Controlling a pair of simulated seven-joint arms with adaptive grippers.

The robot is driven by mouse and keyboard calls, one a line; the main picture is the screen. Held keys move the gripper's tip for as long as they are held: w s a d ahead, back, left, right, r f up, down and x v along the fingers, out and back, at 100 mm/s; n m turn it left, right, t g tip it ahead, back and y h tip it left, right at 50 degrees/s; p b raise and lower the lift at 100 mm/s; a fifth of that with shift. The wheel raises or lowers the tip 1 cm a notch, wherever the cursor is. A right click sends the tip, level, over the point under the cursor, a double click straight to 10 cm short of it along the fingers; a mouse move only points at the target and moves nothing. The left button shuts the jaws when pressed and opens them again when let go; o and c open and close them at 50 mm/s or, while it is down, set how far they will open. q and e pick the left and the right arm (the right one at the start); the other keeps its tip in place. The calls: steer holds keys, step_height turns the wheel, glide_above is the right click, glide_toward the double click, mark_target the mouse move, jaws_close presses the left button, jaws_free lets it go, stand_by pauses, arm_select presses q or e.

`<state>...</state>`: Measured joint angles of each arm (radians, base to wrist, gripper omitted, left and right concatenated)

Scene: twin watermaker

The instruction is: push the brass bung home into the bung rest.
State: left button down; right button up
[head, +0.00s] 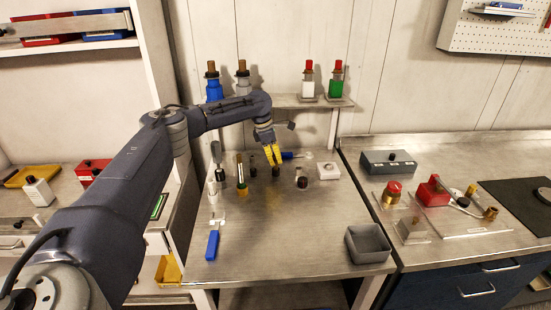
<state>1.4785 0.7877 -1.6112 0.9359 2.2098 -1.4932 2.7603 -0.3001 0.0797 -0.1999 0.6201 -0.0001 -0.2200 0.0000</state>
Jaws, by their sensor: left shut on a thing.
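My left gripper (273,155), with yellow fingers, points down over the back middle of the steel bench. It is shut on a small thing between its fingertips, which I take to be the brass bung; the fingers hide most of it. A small dark round piece (276,171) stands directly below the fingertips, possibly the bung rest. I cannot tell whether the bung touches it or how deep it sits. My right gripper is not in view.
Close around the gripper stand a brass-based tube (241,188), a dark-based glass piece (301,181) and a white block (328,171). A blue-handled tool (212,243) lies at the front left, a grey tray (368,244) at the front right. The front middle is clear.

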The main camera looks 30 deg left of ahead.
arm_select(q)
steer(key=shift+f, duration=0.7)
steer(key=c, duration=1.4)
jaws_free()
steer(key=shift+o, duration=0.2)
steer(key=v, duration=1.2)
